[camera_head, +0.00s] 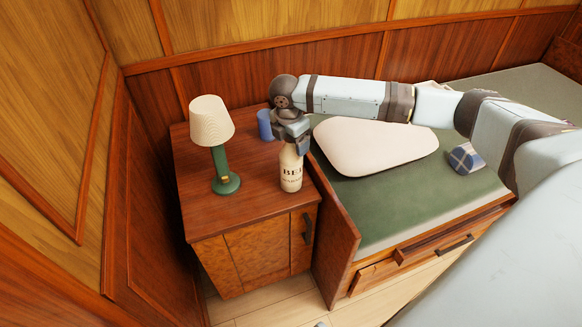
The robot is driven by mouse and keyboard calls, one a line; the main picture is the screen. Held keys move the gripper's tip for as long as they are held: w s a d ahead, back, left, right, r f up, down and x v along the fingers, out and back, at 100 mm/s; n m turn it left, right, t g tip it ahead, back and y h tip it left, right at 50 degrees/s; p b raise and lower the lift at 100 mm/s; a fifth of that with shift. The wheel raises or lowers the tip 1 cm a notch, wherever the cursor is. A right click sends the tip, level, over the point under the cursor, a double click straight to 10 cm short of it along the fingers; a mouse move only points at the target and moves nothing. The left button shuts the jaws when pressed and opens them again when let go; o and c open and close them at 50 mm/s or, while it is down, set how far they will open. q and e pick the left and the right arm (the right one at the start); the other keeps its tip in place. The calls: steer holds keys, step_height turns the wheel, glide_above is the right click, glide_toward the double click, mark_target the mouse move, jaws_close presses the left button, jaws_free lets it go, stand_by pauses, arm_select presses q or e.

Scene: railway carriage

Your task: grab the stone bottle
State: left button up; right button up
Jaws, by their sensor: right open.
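The stone bottle (291,173) is cream-coloured with dark lettering and stands upright near the front right edge of the wooden cabinet top. My right gripper (292,144) comes in from the right and points down at the top of the bottle. Its jaws are open, with the fingers at the bottle's neck. The gripper hides the bottle's mouth, and I cannot tell whether the fingers touch it.
A green lamp (225,182) with a cream shade stands left of the bottle on the cabinet (205,215). A blue cup (265,124) stands behind the bottle. To the right, a green berth (380,205) holds a white pillow (370,150) and a checked cloth item (465,157).

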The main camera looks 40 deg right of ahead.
jaws_close()
steer(key=shift+r, duration=0.1)
steer(key=shift+r, duration=0.1)
